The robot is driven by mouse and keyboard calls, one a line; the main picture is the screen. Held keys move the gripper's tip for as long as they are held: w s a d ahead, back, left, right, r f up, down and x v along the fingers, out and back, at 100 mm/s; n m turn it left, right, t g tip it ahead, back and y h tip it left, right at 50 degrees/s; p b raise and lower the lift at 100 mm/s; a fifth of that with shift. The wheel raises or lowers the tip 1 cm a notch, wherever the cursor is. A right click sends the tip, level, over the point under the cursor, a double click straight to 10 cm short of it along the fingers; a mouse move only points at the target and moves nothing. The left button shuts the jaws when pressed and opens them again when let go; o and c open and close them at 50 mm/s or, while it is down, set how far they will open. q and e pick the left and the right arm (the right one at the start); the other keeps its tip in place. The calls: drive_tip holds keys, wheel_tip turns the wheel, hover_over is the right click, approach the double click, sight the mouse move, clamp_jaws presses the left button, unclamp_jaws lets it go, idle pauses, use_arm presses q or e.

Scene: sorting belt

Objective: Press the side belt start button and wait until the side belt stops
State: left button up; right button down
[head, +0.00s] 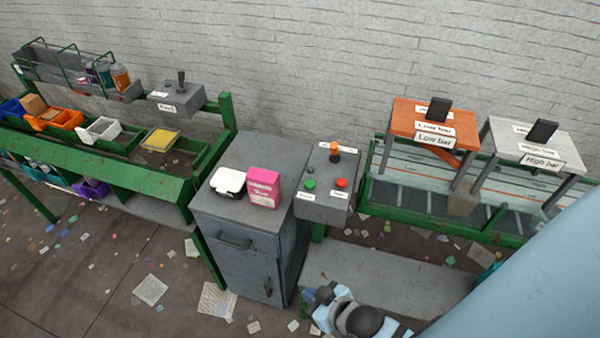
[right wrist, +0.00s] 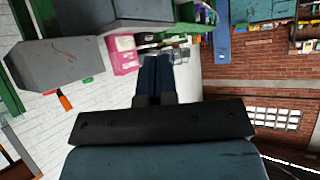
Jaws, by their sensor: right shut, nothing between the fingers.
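A grey control box (head: 326,184) on a green post carries a green button (head: 310,184), a red button (head: 342,183) and an orange-topped black knob (head: 335,149). The labels by the buttons are too small to read. My right gripper (head: 320,298) is low at the bottom middle of the head view, below and apart from the box. In the right wrist view its fingers (right wrist: 155,68) are together and empty, and the control box (right wrist: 55,65) shows at the left. A conveyor (head: 400,196) runs under the bars at the right. My left gripper is out of view.
A grey cabinet (head: 240,238) left of the box bears a pink carton (head: 263,188) and a white item (head: 228,182). Low bar (head: 433,124) and High bar (head: 535,146) stands span the conveyor. Bins (head: 100,130) stand at the left. Paper scraps litter the floor.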

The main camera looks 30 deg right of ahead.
drive_tip(key=w+a+r+m+g+y+b, duration=0.25)
drive_tip(key=w+r+m+y, duration=0.6)
drive_tip(key=m, duration=0.85)
drive_tip(key=w+a+r+m+g+y+b, duration=0.3)
drive_tip(key=w+r+m+y, duration=0.55)
drive_tip(key=m, duration=0.75)
drive_tip(key=w+d+f+n+g+h+b, duration=0.1)
drive_tip(key=w+d+n+g+h+b, duration=0.15)
drive_tip(key=d+n+h, duration=0.5)
drive_tip(key=w+d+f+n+g+h+b, duration=0.1)
drive_tip(key=w+d+n+g+h, duration=0.3)
drive_tip(key=n, duration=0.6)
use_arm(q)
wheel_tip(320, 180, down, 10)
drive_tip(key=b, duration=0.1)
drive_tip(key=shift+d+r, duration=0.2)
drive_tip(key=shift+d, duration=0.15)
use_arm(e)
drive_tip(key=d+r+n+t+h, duration=0.1)
drive_tip(key=d+r+h, duration=0.1)
drive_tip(key=d+h, duration=0.2)
drive_tip(key=w+d+r+n+t+h, duration=0.1)
drive_tip(key=d+r+h, duration=0.2)
drive_tip(key=d+h, duration=0.2)
drive_tip(key=shift+w+d, duration=0.25)
drive_tip(key=shift+d, duration=0.75)
